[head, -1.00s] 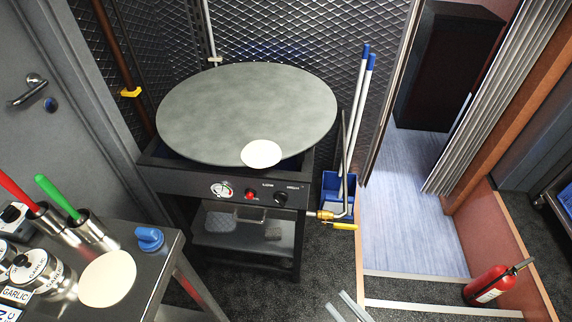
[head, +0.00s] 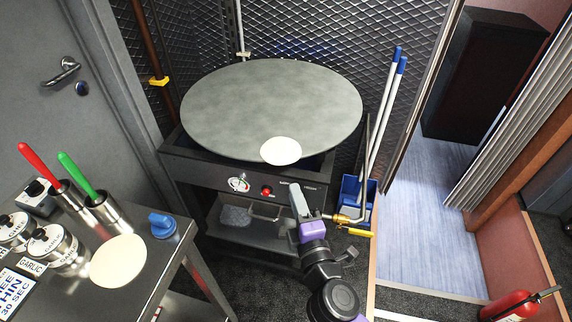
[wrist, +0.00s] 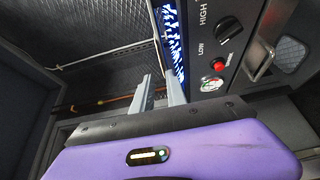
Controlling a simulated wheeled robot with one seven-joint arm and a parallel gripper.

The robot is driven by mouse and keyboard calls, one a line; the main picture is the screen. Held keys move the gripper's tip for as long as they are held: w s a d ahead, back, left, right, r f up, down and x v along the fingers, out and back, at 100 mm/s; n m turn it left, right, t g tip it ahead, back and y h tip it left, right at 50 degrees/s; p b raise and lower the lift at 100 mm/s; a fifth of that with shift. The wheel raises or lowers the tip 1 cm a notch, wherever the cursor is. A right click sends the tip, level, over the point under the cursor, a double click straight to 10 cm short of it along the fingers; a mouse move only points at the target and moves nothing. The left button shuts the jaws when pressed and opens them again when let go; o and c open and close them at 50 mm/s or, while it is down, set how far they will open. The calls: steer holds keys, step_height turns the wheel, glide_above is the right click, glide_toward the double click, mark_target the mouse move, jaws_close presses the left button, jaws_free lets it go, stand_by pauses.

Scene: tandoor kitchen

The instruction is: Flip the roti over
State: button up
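A pale round roti (head: 281,151) lies flat at the front edge of the large round grey griddle (head: 235,100). A second pale flatbread (head: 118,261) lies on the steel side table at lower left. My gripper (head: 298,190) is in front of the stove's control panel, in front of and below the roti in the picture, and touches neither bread. In the wrist view my two grey fingers (wrist: 161,80) stand apart with nothing between them. No roti shows in the wrist view.
The stove panel has a red button (head: 266,191) and a knob (wrist: 229,30); blue flame (wrist: 173,35) shows. The steel table holds red and green handles (head: 79,176) in cups, jars and a blue knob-like item (head: 162,224). A blue bucket (head: 352,190) with poles stands right of the stove.

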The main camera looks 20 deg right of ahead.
mark_target(286, 160)
steer(key=shift+w+d+p, duration=0.15)
steer(key=shift+w+d, duration=0.1)
steer(key=shift+w, duration=1.45)
steer(key=shift+w+d+p, duration=0.2)
steer(key=shift+w+d, duration=0.1)
steer(key=shift+w, duration=1.35)
steer(key=shift+w+d+p, duration=0.15)
steer(key=shift+w+d, duration=0.1)
steer(key=shift+w, duration=1.45)
jaws_close()
step_height(286, 160, up, 3)
steer(key=p, duration=0.2)
steer(key=shift+p, duration=0.35)
steer(key=shift+f, duration=0.25)
steer(key=s+a+r+p, duration=0.1)
steer(key=s+r, duration=0.1)
steer(key=s, duration=0.5)
steer(key=s+a+r+p, duration=0.1)
steer(key=s+r, duration=0.2)
steer(key=s, duration=0.4)
